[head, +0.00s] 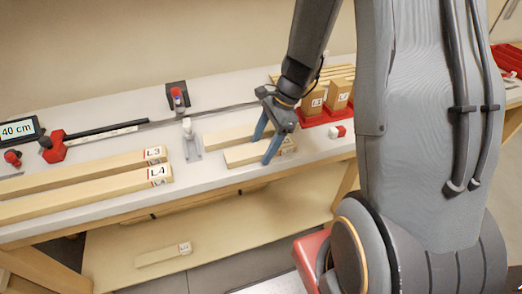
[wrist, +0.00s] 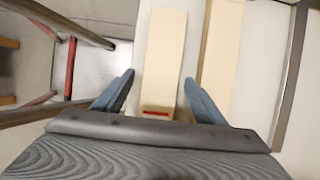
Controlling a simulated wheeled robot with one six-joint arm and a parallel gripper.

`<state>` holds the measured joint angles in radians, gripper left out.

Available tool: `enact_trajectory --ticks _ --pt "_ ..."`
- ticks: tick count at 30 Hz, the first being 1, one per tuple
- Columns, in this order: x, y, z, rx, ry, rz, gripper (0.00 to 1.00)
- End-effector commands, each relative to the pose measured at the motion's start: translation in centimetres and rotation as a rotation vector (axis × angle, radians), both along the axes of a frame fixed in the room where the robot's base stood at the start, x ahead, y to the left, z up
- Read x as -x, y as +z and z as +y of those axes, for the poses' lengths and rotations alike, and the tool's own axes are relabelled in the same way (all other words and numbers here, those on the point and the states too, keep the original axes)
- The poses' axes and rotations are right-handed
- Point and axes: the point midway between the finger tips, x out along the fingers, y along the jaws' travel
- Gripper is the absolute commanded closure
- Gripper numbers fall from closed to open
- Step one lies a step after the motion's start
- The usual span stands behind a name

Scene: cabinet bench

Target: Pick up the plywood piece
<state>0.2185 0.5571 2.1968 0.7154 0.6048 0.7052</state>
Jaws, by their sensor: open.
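A short pale wooden piece (head: 243,156) lies flat near the front edge of the bench. It also shows in the wrist view (wrist: 163,55), with a red mark at its near end. No label reading plywood is legible, so I cannot tell for certain that this is the plywood piece. My gripper (head: 261,151) is open above it. In the wrist view my blue fingers (wrist: 159,78) stand on either side of the piece with nothing gripped. The head view does not show whether they touch it. A second pale piece (head: 227,138) lies parallel behind it.
Long boards L3 (head: 95,168) and L4 (head: 85,194) lie at left. A grey stand (head: 192,147) is left of the short pieces. A red tray (head: 325,117) holds wooden blocks behind my gripper. Another board (head: 163,256) lies on the lower shelf.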

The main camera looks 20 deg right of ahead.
Motion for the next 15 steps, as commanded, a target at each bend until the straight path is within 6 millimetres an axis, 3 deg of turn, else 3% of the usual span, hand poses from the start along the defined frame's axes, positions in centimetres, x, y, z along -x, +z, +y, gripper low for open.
enact_trajectory --ticks 2,10,15 --pt "0.00 0.01 0.00 0.000 0.000 0.000 0.39" --pt "0.00 0.02 -0.02 0.000 0.000 0.000 0.84" --pt "-0.02 0.06 -0.02 0.000 0.000 -0.001 0.85"
